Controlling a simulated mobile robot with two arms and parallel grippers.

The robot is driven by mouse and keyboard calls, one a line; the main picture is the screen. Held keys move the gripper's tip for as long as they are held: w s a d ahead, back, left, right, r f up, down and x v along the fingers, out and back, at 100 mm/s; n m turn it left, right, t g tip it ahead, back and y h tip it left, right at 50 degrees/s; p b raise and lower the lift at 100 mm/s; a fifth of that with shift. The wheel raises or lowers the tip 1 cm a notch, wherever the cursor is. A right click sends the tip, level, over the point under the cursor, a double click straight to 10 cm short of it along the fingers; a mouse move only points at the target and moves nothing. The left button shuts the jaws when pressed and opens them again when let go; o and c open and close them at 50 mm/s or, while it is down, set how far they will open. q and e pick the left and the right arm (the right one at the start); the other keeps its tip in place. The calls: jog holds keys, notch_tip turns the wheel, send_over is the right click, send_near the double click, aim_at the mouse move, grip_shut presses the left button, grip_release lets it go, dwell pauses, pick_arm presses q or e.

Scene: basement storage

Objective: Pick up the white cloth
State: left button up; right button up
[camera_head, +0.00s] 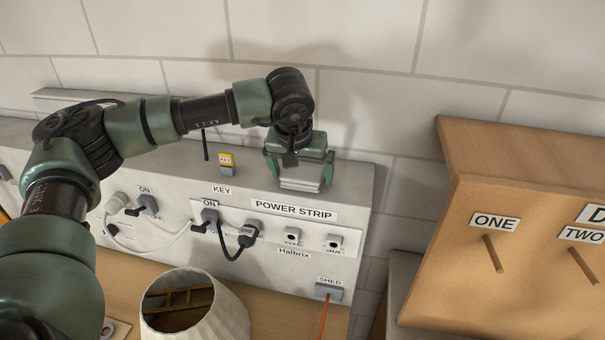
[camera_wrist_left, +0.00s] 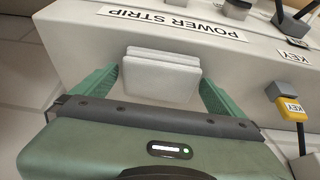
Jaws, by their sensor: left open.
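The white cloth (camera_head: 300,182) appears as a small folded stack on the grey top of the power strip ledge, near its right end. It also shows in the left wrist view (camera_wrist_left: 160,78), lying between the two green fingers. My left gripper (camera_head: 299,172) is open and points down over the cloth, with one finger on each side of it. In the left wrist view the left gripper (camera_wrist_left: 160,90) has visible gaps at the cloth's sides. The gripper body hides the rear part of the cloth. My right gripper is not in view.
A yellow key tag (camera_head: 227,160) stands on the ledge left of the gripper. Plugs and cables sit on the front panel around the POWER STRIP label (camera_head: 294,210). A pale lampshade-like container (camera_head: 232,318) stands below. A wooden peg board (camera_head: 450,250) is at right; a wall is close behind.

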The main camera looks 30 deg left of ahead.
aim_at(302, 174)
pick_arm(q)
jog(key=c, duration=1.3)
jog(key=shift+d+r, duration=0.1)
jog(key=shift+r, duration=0.4)
notch_tip(302, 174, up, 19)
jog(key=b, duration=0.4)
